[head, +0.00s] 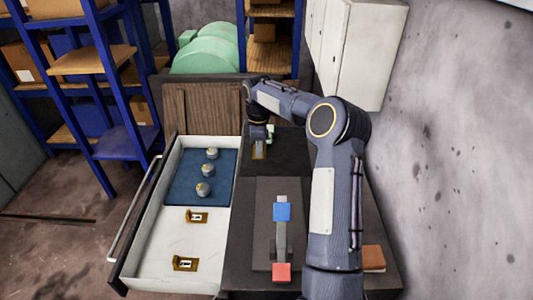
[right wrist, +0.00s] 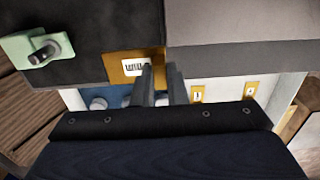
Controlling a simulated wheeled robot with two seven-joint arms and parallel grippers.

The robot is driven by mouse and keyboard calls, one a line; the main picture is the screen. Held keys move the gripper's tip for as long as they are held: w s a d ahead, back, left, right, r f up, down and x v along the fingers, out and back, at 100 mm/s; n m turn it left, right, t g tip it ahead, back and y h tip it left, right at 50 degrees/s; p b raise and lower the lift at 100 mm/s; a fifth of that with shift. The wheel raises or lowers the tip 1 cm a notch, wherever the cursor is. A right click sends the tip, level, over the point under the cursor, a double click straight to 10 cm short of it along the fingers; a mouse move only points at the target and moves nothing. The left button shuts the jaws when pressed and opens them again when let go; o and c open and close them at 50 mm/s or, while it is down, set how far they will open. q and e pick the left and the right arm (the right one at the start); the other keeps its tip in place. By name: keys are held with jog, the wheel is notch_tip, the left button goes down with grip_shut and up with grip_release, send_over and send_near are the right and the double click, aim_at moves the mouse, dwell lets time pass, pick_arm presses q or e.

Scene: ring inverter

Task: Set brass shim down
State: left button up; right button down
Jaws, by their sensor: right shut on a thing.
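My right gripper (head: 259,138) is at the far end of the dark cabinet top and shut on a brass shim (head: 259,152). In the right wrist view the shim (right wrist: 124,69) shows a barcode label at the fingertips (right wrist: 160,70). It is over or on the dark top, close to the drawer's right edge; I cannot tell whether it touches the surface. Two more brass pieces with labels lie in the white part of the open drawer, a farther one (head: 197,216) and a nearer one (head: 185,264). My left gripper is not in view.
The open drawer (head: 152,222) has a blue mat (head: 222,190) with three grey knob-like pieces (head: 205,190). A pale green piece (head: 270,133) stands just right of my gripper. A grey plate (head: 262,215) carries a lever with blue and red blocks. A brown box (head: 373,258) sits right.

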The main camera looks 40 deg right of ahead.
jog(key=d+f, duration=0.1)
jog(key=f, duration=0.1)
jog(key=w+d+f+p, duration=0.1)
jog(key=d+f, duration=0.1)
jog(key=shift+w+d+f, duration=0.1)
jog(key=shift+d+f, duration=0.2)
jog(key=shift+f, duration=0.05)
notch_tip(320, 180, down, 3)
jog(key=shift+d+f+p, duration=0.1)
jog(key=shift+d+p, duration=0.05)
jog(key=shift+p, duration=0.5)
jog(key=shift+f, duration=0.25)
jog(key=c, duration=1.5)
grip_release()
jog(key=shift+o, duration=0.2)
